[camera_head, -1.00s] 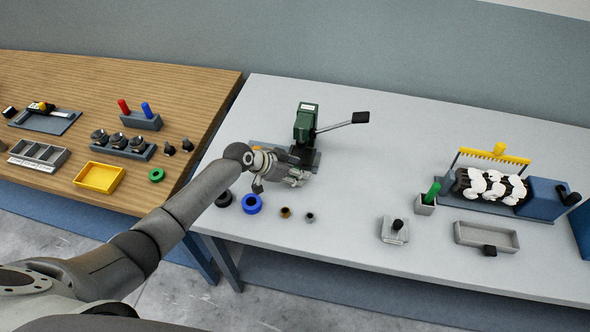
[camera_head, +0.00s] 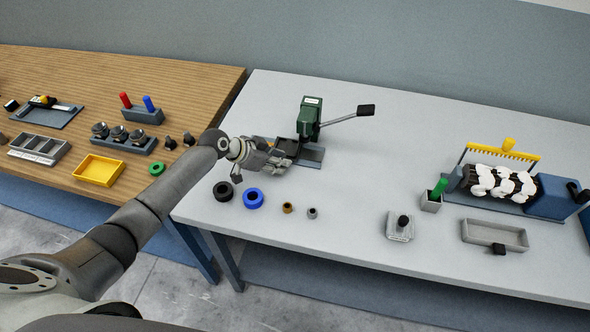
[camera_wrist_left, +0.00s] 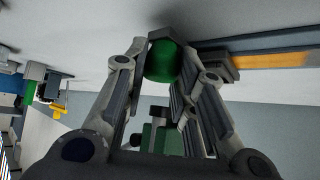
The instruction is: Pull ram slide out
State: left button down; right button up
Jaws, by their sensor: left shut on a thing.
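The green press (camera_head: 309,118) stands upright on its base plate (camera_head: 312,157) on the grey table, its lever reaching right. The dark ram slide (camera_head: 287,146) sits to the left of the press body. My left gripper (camera_head: 280,163) is at the near side of the slide and partly hides it. In the left wrist view, its fingers are shut around a green knob (camera_wrist_left: 163,62), which I take to be the slide's handle. The press body (camera_wrist_left: 155,138) shows beyond the fingers there. How the knob joins the slide is hidden. My right gripper is out of view.
In front of my left gripper lie a black ring (camera_head: 223,191), a blue ring (camera_head: 253,198) and two small bushings. A wooden table (camera_head: 60,75) with trays and tools adjoins on the left.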

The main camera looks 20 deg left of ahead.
pick_arm(q)
jog(key=a, duration=0.2)
jog(key=a+b, duration=0.1)
jog(key=a, duration=0.1)
jog(key=a+f+b, duration=0.1)
jog(key=shift+s+a, duration=0.2)
jog(key=shift+a, duration=0.2)
jog(key=shift+a+r+b, duration=0.2)
jog(key=shift+a+b, duration=0.1)
jog(key=shift+a, duration=0.05)
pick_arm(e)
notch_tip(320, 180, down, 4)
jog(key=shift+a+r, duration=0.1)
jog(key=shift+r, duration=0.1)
pick_arm(q)
jog(key=c, duration=1.5)
grip_release()
jog(key=shift+o, duration=1.1)
jog(key=shift+w, duration=0.1)
jog(key=shift+o, duration=0.5)
jog(key=shift+w+f, duration=0.1)
jog(key=shift+w, duration=0.15)
jog(key=shift+s+r, duration=0.25)
jog(key=shift+r, duration=0.1)
jog(key=v, duration=1.1)
jog(key=shift+a, duration=0.15)
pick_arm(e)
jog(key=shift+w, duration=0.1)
